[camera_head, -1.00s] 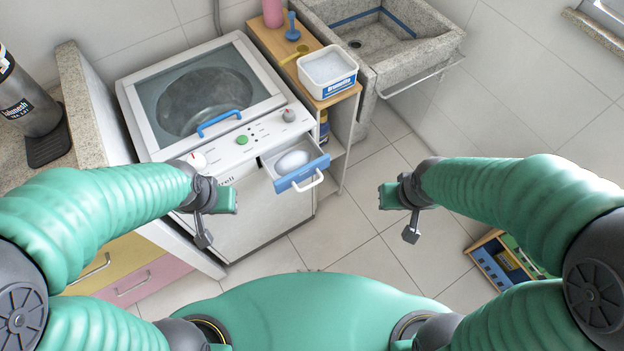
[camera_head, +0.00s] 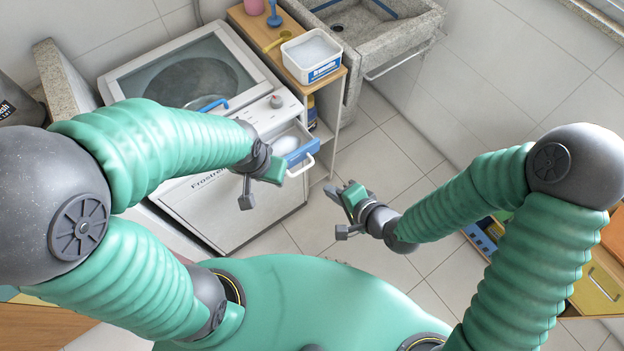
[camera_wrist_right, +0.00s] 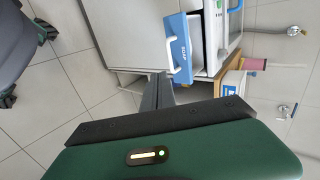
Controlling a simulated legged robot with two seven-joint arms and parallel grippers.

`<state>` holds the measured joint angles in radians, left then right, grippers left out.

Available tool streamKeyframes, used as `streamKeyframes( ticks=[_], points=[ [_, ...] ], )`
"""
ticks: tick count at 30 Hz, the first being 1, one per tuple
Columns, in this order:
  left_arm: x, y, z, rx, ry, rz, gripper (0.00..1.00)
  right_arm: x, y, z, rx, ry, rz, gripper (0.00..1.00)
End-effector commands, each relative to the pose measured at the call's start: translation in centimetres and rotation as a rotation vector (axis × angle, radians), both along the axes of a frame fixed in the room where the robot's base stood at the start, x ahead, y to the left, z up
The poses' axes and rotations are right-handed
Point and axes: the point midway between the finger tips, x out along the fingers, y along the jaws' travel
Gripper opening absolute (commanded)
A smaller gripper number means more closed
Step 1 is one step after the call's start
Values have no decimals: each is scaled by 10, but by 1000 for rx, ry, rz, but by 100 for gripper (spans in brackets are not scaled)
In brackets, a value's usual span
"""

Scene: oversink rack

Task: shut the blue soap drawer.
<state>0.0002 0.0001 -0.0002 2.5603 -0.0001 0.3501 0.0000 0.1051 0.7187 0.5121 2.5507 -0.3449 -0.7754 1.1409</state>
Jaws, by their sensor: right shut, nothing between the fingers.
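The blue soap drawer (camera_head: 298,151) is pulled out of the front of the white washing machine (camera_head: 225,210), with a pale egg-shaped item (camera_head: 286,145) inside. Its blue front and white handle (camera_head: 303,166) face me. The drawer front also shows in the right wrist view (camera_wrist_right: 178,48), upper centre. My right gripper (camera_head: 333,190) is shut and empty, in front of and below the handle, apart from it. Its dark fingers (camera_wrist_right: 157,93) point toward the drawer in the wrist view. My left gripper (camera_head: 273,171) is just left of the drawer front and partly covers it; its fingers cannot be made out.
A wooden shelf (camera_head: 262,33) right of the machine holds a white tub (camera_head: 311,55). A stone sink (camera_head: 400,40) stands behind it. A crate with colourful items (camera_head: 483,237) lies on the floor at right, partly behind my right arm. Tiled floor is open before the machine.

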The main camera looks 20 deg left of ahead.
Motion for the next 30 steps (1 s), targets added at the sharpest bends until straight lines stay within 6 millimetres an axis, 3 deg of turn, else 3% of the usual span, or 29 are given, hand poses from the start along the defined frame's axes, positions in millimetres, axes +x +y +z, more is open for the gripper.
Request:
streamKeyframes(
  ticks=[1,10,18,30],
  points=[
    [0,0,-10,0,1,0,36,4,6,-11,0,-1,2,0],
    [0,0,-14,0,-1,0,36,33,47,-51,-3,2,1,0],
    [0,0,-12,0,-1,0,36,54,75,-57,-3,-1,1,0],
    [0,0,-13,0,-1,0,36,57,79,-58,-3,-1,0,0]
  ],
)
